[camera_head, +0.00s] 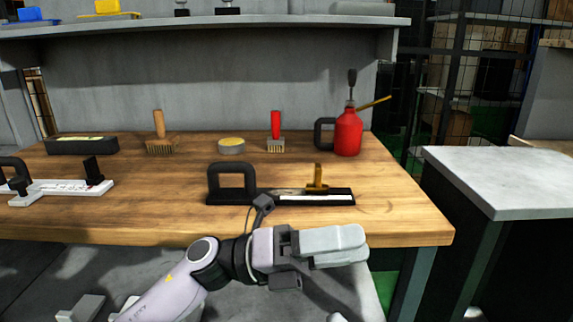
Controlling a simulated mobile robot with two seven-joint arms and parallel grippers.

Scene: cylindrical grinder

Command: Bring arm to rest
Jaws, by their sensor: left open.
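My left arm comes in from the lower left. Its left gripper (340,246) is in front of the front edge of the wooden workbench (400,222), pointing right. The fingers are seen from the side and overlap, so the gap between them is hidden; nothing shows held in them. The gripper is apart from the items on the bench. My right gripper is not in view.
On the bench are a black fixture (232,180) with a brass lever (318,179), a white fixture (60,188), a red oil can (348,132), brushes (160,145), a round tin (231,146) and a black box (82,145). A grey-topped cabinet (505,178) stands right.

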